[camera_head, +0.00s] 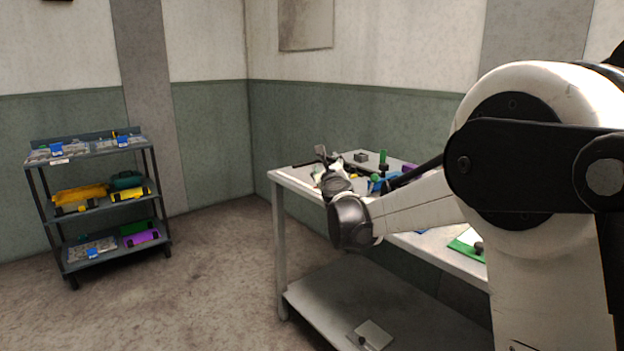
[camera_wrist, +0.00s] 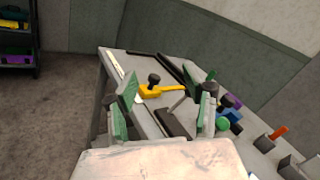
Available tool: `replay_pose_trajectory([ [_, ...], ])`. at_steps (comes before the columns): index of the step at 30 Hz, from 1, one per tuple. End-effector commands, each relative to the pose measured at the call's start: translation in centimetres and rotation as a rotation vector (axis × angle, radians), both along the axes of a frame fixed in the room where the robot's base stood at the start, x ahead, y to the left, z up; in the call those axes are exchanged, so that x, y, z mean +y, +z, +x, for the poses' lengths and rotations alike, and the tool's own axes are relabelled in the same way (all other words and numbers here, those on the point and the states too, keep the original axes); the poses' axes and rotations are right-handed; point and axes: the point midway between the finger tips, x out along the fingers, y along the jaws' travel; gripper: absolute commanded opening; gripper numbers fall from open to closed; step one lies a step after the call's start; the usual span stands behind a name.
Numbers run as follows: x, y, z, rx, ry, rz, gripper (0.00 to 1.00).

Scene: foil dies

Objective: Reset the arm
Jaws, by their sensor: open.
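My gripper (camera_head: 321,155) is at the end of my white and black arm, over the left end of the white table (camera_head: 301,183) in the head view. In the wrist view its two green-padded fingers (camera_wrist: 164,108) stand wide apart with nothing held between them. Beyond the fingers, a yellow tool with a black knob (camera_wrist: 153,91) lies on the table. My arm hides much of the table in the head view.
A dark shelf rack (camera_head: 99,206) with yellow, green and purple items stands at the left. The table has a lower shelf (camera_head: 335,301). Green, blue and purple parts crowd the tabletop right of my gripper. The floor (camera_head: 215,270) between rack and table is clear.

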Motion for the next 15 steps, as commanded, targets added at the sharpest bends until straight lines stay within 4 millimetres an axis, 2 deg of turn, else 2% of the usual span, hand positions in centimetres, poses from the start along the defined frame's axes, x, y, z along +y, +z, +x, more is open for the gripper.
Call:
replay_pose_trajectory([
  [3,-0.3,2.4,-3.4,-0.005,0.059,-0.199,0.47],
  [6,-0.4,3.6,-6.2,-0.006,0.108,-0.369,0.47],
  [11,-0.8,4.6,-11.2,-0.004,0.189,-0.638,0.47],
  [15,-1.4,4.5,-15.8,0.003,0.265,-0.872,0.47],
])
